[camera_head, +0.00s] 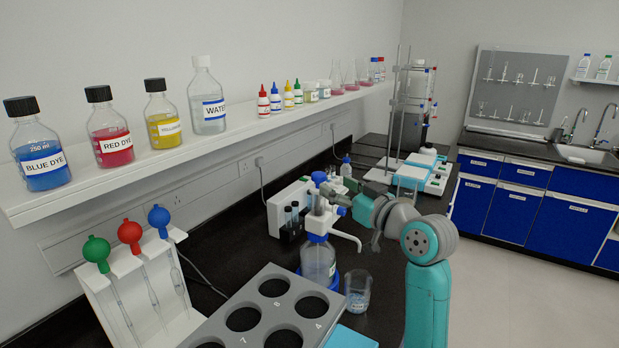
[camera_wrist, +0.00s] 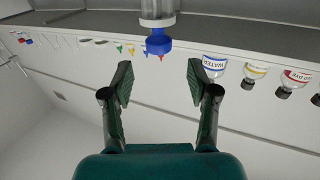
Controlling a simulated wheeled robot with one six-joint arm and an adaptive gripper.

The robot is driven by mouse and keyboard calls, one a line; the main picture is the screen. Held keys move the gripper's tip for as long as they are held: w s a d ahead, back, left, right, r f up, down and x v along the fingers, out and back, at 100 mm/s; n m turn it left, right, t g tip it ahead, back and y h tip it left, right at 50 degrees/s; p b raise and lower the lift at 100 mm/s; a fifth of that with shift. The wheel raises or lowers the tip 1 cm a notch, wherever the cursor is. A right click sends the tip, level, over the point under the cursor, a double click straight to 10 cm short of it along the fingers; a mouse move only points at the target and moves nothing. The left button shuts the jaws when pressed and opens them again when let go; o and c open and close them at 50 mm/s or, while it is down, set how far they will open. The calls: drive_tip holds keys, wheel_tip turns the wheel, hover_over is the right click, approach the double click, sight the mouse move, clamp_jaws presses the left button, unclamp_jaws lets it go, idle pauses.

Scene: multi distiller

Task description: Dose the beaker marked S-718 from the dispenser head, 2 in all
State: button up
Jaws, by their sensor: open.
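The bottle-top dispenser stands on the black bench in the head view, with a clear bottle (camera_head: 318,262) and a blue collar. Its dispenser head (camera_head: 319,205) has a white spout (camera_head: 346,238) pointing right and down. A small clear beaker (camera_head: 358,291) stands beside the bottle, below the spout tip; I cannot read its marking. My gripper (camera_head: 362,208) is right of the dispenser head, close to it. In the wrist view my gripper (camera_wrist: 158,82) is open and empty. A clear cylinder with a blue end (camera_wrist: 158,44), seemingly part of the dispenser, lies ahead between the fingertips.
A grey rack with numbered holes (camera_head: 244,319) and a pipette stand (camera_head: 107,287) are in front. A shelf (camera_head: 190,158) with dye bottles and a water bottle runs along the wall. Apparatus with a teal-white base (camera_head: 411,175) stands behind my arm.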

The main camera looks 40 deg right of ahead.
sight(323, 178)
drive_tip(key=w, duration=0.7)
drive_tip(key=shift+w+d, duration=0.25)
drive_tip(key=shift+w, duration=0.15)
